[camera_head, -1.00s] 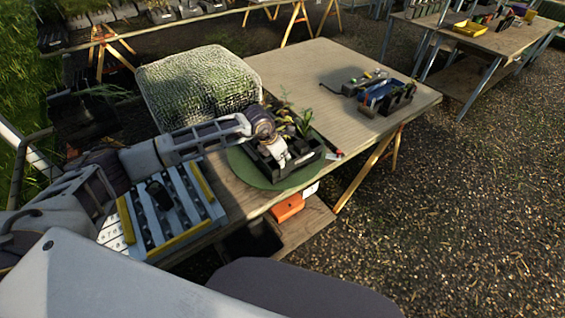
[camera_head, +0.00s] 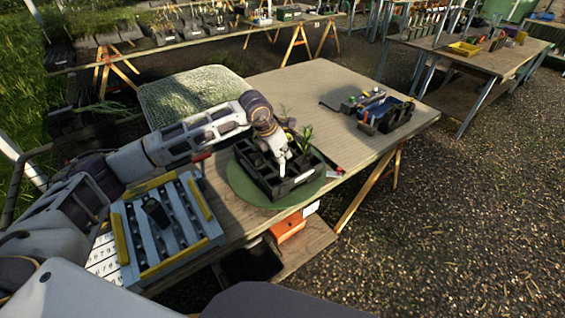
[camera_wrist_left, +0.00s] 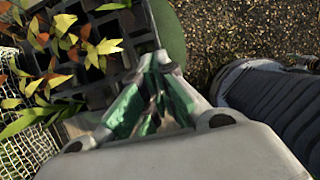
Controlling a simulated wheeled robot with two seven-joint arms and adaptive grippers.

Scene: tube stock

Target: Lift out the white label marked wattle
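The black cell tray (camera_head: 268,182) stands on a round green mat (camera_head: 240,190) at the table's front edge, with a few seedlings at its back. My left gripper (camera_head: 282,170) points down over the tray's front part. A small pale piece shows at its tip; I cannot tell whether it is a label or the fingertip. No wording of wattle is readable. My right gripper is out of view.
A grey rack with yellow rails (camera_head: 184,225) lies left of the tray. A mesh-covered block (camera_head: 185,90) is behind it. A blue and black caddy (camera_head: 388,112) stands at the right back. The table's middle (camera_head: 320,95) is clear.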

